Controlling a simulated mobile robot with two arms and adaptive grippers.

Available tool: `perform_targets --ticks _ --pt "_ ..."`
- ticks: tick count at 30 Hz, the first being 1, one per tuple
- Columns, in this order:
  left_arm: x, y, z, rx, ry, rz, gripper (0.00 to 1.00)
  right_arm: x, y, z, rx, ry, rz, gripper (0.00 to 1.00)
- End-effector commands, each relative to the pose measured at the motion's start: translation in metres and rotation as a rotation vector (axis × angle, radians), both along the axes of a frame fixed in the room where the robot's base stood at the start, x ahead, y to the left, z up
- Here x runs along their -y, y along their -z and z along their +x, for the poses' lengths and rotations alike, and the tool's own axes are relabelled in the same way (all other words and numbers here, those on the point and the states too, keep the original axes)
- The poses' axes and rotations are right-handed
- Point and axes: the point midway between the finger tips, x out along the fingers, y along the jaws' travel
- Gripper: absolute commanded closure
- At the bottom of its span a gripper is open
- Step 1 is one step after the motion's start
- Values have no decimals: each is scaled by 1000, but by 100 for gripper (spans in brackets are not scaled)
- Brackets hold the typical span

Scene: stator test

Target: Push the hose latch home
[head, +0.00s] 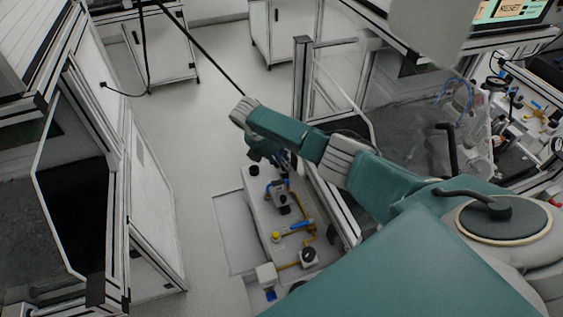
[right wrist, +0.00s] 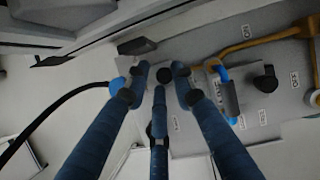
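My right gripper (head: 268,152) hangs over the far end of a grey panel in the head view, partly hidden by my arm. In the right wrist view the right gripper (right wrist: 160,80) has its three blue fingers apart, with nothing held between them. A blue hose end (right wrist: 117,86) with a black hose (right wrist: 60,112) is just left of the left finger. A blue lever (right wrist: 229,95) is right of the right finger. Which part is the hose latch is unclear. My left gripper is out of view.
The grey panel (head: 259,207) carries a yellow pipe (right wrist: 255,42), a blue-handled valve (head: 297,226) and black knobs. Framed machines stand left and right. Open floor (head: 200,130) lies left of the panel. A second bench with fittings (head: 520,125) is at the right.

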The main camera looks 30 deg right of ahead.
Motion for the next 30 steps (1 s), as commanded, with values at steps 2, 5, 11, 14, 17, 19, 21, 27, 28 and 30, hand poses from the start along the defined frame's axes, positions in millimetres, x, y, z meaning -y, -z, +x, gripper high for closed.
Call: perform_targets --ticks 2,5,11,14,17,19,21,27,28,30 --pt "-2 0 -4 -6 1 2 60 -1 1 -1 -1 -1 1 75" --pt "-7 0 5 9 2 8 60 -2 -1 -1 -2 0 1 75" --pt "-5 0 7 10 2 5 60 -11 -24 1 1 -1 2 75" --pt "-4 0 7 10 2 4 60 -20 -45 2 2 -2 3 75" --pt "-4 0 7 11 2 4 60 -28 -65 3 2 -3 3 75" --pt "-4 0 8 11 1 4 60 -33 -78 4 1 -3 2 75" --pt "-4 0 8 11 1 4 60 -38 -89 4 2 -2 2 75" --pt "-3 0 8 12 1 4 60 -45 -107 4 0 0 1 75" --pt "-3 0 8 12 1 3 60 -45 -108 4 -1 0 1 75" --pt "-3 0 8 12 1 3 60 -46 -110 4 -1 0 1 75"
